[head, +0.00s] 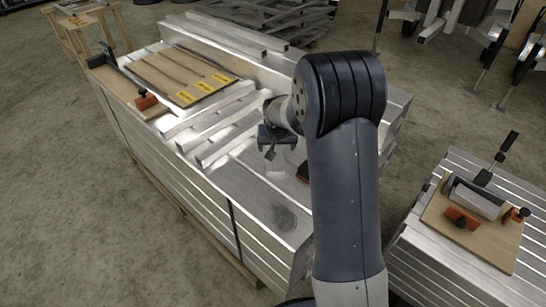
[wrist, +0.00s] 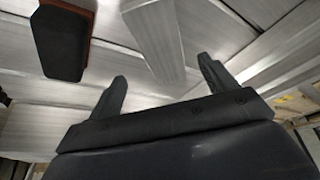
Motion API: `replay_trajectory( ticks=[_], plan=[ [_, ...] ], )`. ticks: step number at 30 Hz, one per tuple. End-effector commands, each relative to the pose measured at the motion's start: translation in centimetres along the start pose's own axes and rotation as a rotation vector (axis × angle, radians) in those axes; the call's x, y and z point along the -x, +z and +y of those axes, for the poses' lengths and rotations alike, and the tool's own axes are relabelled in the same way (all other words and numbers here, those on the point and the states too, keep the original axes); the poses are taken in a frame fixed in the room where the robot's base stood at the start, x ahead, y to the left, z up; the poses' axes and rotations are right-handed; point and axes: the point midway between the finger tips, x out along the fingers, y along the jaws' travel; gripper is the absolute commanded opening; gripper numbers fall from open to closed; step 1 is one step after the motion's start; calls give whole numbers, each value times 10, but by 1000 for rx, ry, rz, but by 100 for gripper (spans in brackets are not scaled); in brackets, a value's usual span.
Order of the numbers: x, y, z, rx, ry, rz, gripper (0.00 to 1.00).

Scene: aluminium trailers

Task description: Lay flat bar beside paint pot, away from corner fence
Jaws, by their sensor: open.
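My gripper (head: 272,150) is open above the large aluminium stack, partly hidden by my arm. In the wrist view its two fingers (wrist: 163,72) are apart, with nothing held between them. A pale aluminium bar (wrist: 152,38) ends just beyond the gap between the fingers; I cannot tell whether it is the flat bar. Several loose bars (head: 228,124) lie side by side on the stack, left of the gripper. I cannot make out a paint pot. I cannot tell which fixture is the corner fence.
A black block with an orange-brown edge (wrist: 62,40) lies at upper left in the wrist view. The large stack (head: 255,185) carries a board with yellow labels (head: 180,72) and an orange-black clamp (head: 147,101). A second stack at right holds a wooden jig (head: 480,232).

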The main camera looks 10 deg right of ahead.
Motion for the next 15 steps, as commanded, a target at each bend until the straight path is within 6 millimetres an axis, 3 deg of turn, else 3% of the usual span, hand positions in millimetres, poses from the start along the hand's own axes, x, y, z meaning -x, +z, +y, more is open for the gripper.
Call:
replay_trajectory(
  ticks=[8, 15],
  plan=[
    [-24, -1, -1, 2, 1, -1, 80],
    [-57, -4, -4, 2, 1, 0, 80]
  ],
)
